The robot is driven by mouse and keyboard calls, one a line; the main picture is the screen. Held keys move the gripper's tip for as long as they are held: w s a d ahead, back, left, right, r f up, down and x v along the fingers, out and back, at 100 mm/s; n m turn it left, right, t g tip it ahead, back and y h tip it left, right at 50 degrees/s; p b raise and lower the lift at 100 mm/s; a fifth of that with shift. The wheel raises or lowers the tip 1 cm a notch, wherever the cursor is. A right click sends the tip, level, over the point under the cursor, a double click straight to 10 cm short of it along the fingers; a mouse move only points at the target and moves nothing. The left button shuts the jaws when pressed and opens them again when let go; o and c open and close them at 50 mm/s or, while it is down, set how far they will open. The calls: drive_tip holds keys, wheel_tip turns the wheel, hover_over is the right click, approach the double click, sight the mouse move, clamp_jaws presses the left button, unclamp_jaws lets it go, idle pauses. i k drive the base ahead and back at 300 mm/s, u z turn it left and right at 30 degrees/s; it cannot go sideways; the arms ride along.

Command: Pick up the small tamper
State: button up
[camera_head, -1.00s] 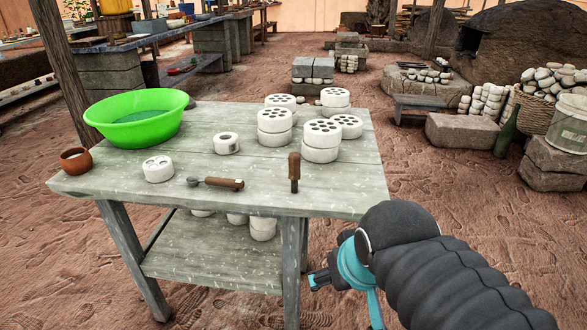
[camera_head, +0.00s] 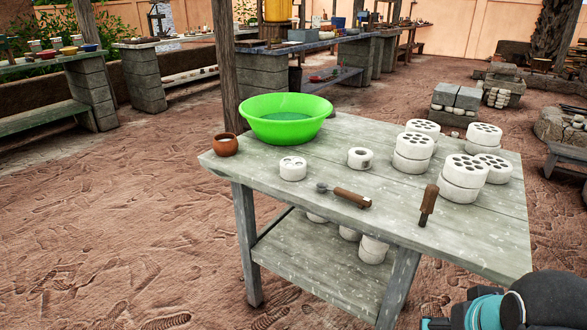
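My gripper (camera_head: 432,323) is only partly in view at the bottom right, cut off by the frame edge. It is below and apart from both tools, and its fingers do not show clearly.
The table also holds a green basin (camera_head: 285,130), a brown clay pot (camera_head: 225,145), small white pieces (camera_head: 293,170) and (camera_head: 360,158), and several stacked white perforated discs (camera_head: 462,180) close behind the upright tool. More white pieces sit on the lower shelf. Open ground lies left.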

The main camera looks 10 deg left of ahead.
sight(432, 191)
drive_tip(key=k, duration=1.25)
drive_tip(key=z, duration=0.75)
drive_tip(key=i, duration=1.2)
drive_tip(key=u, duration=0.75)
